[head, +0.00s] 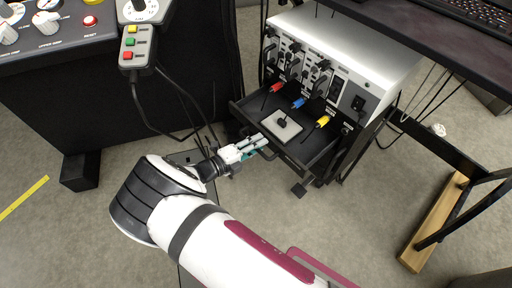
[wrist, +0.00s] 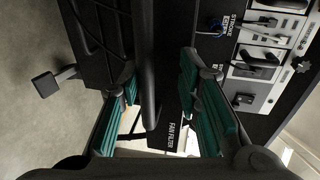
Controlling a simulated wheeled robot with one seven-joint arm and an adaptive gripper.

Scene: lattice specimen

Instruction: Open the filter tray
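The filter tray (head: 310,157) is a dark, shallow drawer low on the front of the white-topped cabinet. It stands out from the cabinet, and a pale square piece with a black knob (head: 282,125) shows over it. My gripper (head: 260,145) is at the tray's front left edge. In the wrist view my gripper (wrist: 158,78) has its teal-padded fingers spread apart. A dark bar (wrist: 146,60), seemingly the tray's handle, runs between them with a gap on the right; contact on the left is unclear. A "FAN FILTER" label (wrist: 171,138) shows beside the bar.
The cabinet (head: 345,50) carries red, blue and yellow plugs above the tray. A control panel (head: 60,35) and hanging pendant (head: 138,45) with cables stand at the left. A dark desk frame (head: 440,140) stands at the right.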

